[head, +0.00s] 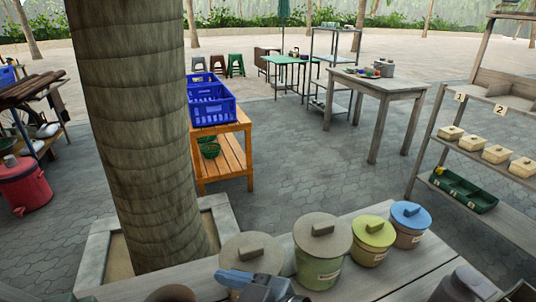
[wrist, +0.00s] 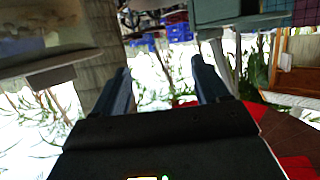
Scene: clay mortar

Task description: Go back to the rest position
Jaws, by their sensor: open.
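My gripper (wrist: 160,68) shows in the wrist view with its two dark fingers spread apart and nothing between them. In the head view a blue-grey part of my gripper (head: 258,284) shows at the bottom edge, in front of the lidded pots on the near table. A grey-brown lidded pot (head: 252,252) is partly hidden behind it. A larger grey-brown-lidded pot (head: 320,265), a yellow-green-lidded pot (head: 372,250) and a blue-lidded pot (head: 410,232) stand in a row to its right. I cannot tell the exact gap between my gripper and the pots.
A thick tree trunk (head: 140,130) rises just beyond the near table (head: 345,290) at left. A wooden stand (head: 240,150) holds blue crates (head: 212,108). A shelf (head: 480,185) with small lidded boxes stands at right. The paved floor (head: 310,170) between them is clear.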

